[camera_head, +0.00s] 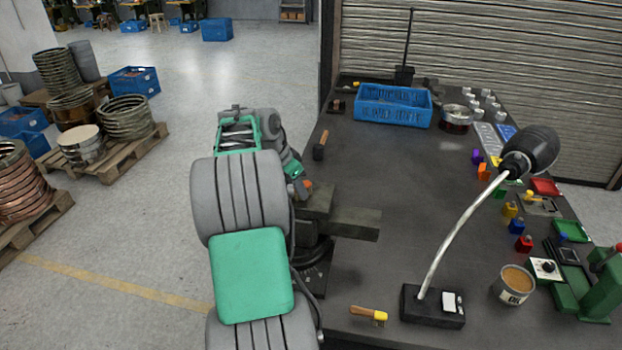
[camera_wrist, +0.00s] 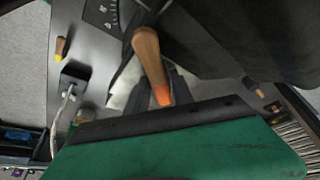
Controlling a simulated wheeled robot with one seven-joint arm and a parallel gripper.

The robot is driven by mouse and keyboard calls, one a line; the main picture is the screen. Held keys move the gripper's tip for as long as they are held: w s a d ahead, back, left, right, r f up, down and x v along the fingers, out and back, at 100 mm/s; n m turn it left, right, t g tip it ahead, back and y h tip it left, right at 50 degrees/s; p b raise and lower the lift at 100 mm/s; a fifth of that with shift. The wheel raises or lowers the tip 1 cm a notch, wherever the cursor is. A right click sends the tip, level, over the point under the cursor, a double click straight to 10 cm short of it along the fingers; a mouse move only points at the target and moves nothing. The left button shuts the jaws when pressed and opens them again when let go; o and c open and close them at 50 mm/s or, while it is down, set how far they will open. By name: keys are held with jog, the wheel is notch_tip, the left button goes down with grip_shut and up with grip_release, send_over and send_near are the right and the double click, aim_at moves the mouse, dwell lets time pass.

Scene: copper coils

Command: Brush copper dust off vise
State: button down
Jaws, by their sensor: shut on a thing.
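The vise (camera_head: 345,222) is a dark grey-brown block on a round base at the left edge of the workbench. My gripper (camera_head: 303,185) is just behind and left of it, close to its top. In the wrist view, a brush (camera_wrist: 148,55) with a wooden handle and an orange band is held by my gripper. Its orange part also shows in the head view (camera_head: 308,184) beside the vise. Its bristles are hidden, and I cannot tell whether they touch the vise. Copper dust cannot be made out.
The dark workbench (camera_head: 385,180) has a clear middle. A lamp (camera_head: 432,306), a yellow-banded brush (camera_head: 369,315) and a tin can (camera_head: 513,284) are at its near end. A wooden-handled tool (camera_head: 321,146) lies behind the vise. A blue crate (camera_head: 393,115) stands farther back.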

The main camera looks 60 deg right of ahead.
aim_at(299, 203)
jog(key=shift+s+a+f+b, duration=0.1)
jog(key=shift+s+a+b, duration=0.2)
jog(key=shift+a, duration=0.5)
jog(key=shift+s+a+f+b, duration=0.1)
jog(key=shift+a+b, duration=0.3)
jog(key=shift+a, duration=0.35)
notch_tip(299, 203, up, 3)
jog(key=shift+a+f+p, duration=0.1)
jog(key=shift+a+p, duration=0.05)
jog(key=shift+p, duration=0.65)
jog(key=shift+r+p, duration=2.35)
jog(key=shift+r, duration=0.6)
